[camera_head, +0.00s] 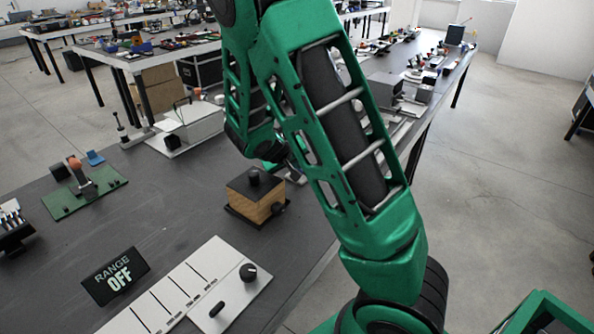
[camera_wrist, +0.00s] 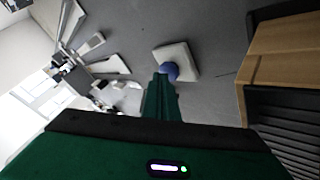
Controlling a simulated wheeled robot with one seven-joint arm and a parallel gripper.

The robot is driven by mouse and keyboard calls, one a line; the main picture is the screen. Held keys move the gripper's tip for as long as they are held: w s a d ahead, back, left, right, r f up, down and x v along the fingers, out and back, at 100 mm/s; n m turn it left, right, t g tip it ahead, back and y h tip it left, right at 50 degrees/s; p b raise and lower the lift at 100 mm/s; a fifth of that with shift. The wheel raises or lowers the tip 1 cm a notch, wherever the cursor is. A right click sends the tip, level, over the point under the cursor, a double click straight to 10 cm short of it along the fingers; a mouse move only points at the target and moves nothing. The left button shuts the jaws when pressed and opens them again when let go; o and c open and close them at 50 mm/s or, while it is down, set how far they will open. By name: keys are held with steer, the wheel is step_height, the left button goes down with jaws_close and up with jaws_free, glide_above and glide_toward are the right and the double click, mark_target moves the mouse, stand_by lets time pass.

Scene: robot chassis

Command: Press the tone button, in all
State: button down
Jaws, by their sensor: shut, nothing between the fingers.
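In the wrist view, a blue domed button (camera_wrist: 171,71) sits on a pale square base (camera_wrist: 181,55) on the grey surface. No label on it can be read, so I cannot tell for certain that it is the tone button. My gripper (camera_wrist: 161,78) is shut and empty. Its green fingers point at the blue dome and overlap its left edge in the picture; whether they touch it I cannot tell. In the head view my arm hides the gripper and the blue button.
A wooden box with a black top (camera_head: 257,205) stands on the dark table; a wooden body (camera_wrist: 285,55) fills the wrist view's right side. A white panel with knobs (camera_head: 212,268) and a "RANGE OFF" display (camera_head: 115,276) are in front. A green board (camera_head: 84,192) lies left.

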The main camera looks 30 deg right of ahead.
steer(key=shift+r, duration=0.3)
steer(key=shift+w+d+r, duration=0.1)
steer(key=shift+r, duration=2.5)
steer(key=s+a+r+m+g+y, duration=0.1)
steer(key=s+r+y, duration=0.1)
steer(key=s, duration=0.9)
steer(key=s+a+r+m+g+y, duration=0.1)
steer(key=s+r+g+y, duration=0.1)
steer(key=s, duration=1)
steer(key=s+a+r+m+g+y, duration=0.1)
steer(key=s+y, duration=0.3)
steer(key=s, duration=0.8)
steer(key=shift+s+a+r+m+g, duration=0.15)
steer(key=shift+a+r+m+g, duration=0.25)
steer(key=shift+r, duration=0.35)
